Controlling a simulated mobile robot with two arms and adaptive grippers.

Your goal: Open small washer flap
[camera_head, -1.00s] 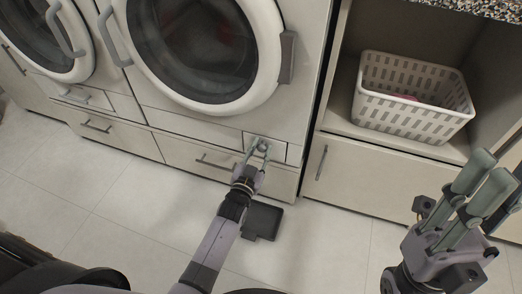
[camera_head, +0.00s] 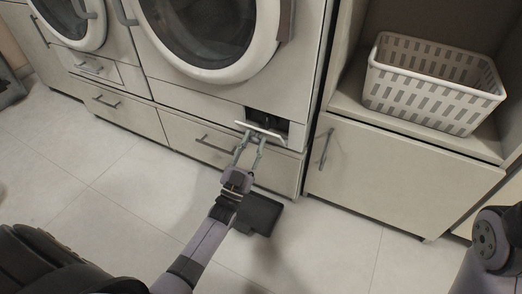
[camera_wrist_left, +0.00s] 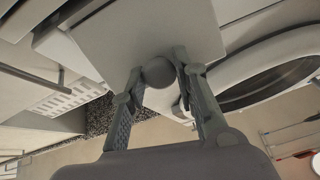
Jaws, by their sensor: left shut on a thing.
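The small washer flap (camera_head: 258,131) is a white panel low on the right-hand washer in the head view. It is tilted outward, and a dark opening (camera_head: 268,119) shows behind its upper edge. My left gripper (camera_head: 251,141) is at the outer face of the flap. In the left wrist view the flap (camera_wrist_left: 145,35) fills the top middle, and my left gripper (camera_wrist_left: 159,73) is shut on its round grey knob (camera_wrist_left: 159,72), one finger on each side. Only part of my right arm shows at the right edge; its gripper is out of view.
The washer's round door (camera_head: 212,40) is above the flap. A drawer with a bar handle (camera_head: 213,146) lies below it. A white basket (camera_head: 435,85) stands on a shelf at right, above a cabinet door (camera_head: 390,175). Tiled floor (camera_head: 130,215) in front is largely clear.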

